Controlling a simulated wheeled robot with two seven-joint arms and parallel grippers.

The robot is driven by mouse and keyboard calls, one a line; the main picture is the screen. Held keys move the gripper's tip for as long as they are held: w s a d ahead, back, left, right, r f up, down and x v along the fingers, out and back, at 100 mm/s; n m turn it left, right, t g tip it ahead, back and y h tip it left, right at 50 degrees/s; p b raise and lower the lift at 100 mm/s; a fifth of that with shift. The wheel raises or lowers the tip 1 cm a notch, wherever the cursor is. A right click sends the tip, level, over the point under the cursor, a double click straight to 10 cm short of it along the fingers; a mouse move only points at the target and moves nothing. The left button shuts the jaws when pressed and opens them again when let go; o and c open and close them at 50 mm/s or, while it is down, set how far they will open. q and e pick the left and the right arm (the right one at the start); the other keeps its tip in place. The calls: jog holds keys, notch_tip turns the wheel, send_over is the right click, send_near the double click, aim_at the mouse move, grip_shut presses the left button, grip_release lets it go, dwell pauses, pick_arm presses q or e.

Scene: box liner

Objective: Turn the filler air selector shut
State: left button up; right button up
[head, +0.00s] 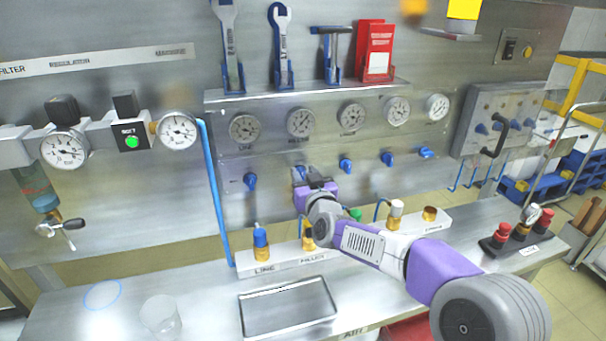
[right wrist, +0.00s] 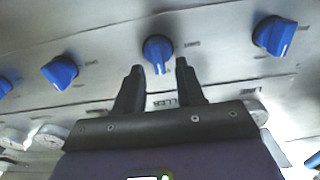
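The filler air selector is a blue knob on the steel panel, partly hidden behind my right gripper in the head view (head: 300,173). In the right wrist view the knob (right wrist: 158,53) is just beyond and between the two fingertips. Its ridge points down in that picture, between the fingers. A partly covered label ending in "LLER" shows below it. My right gripper (right wrist: 160,72) is open, with a gap on both sides of the ridge; I cannot tell whether the tips reach around it. It also shows in the head view (head: 317,184). My left gripper is out of view.
Similar blue knobs stand on both sides, one left (head: 250,181) and one right (head: 346,166). Gauges (head: 301,122) sit above. Below, a white fitting block (head: 285,263), a metal tray (head: 288,308) and a clear beaker (head: 161,316) are on the bench.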

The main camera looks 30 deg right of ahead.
jog(key=shift+w+d, duration=0.1)
jog(key=shift+w, duration=0.4)
jog(key=c, duration=0.7)
jog(key=shift+o, duration=0.2)
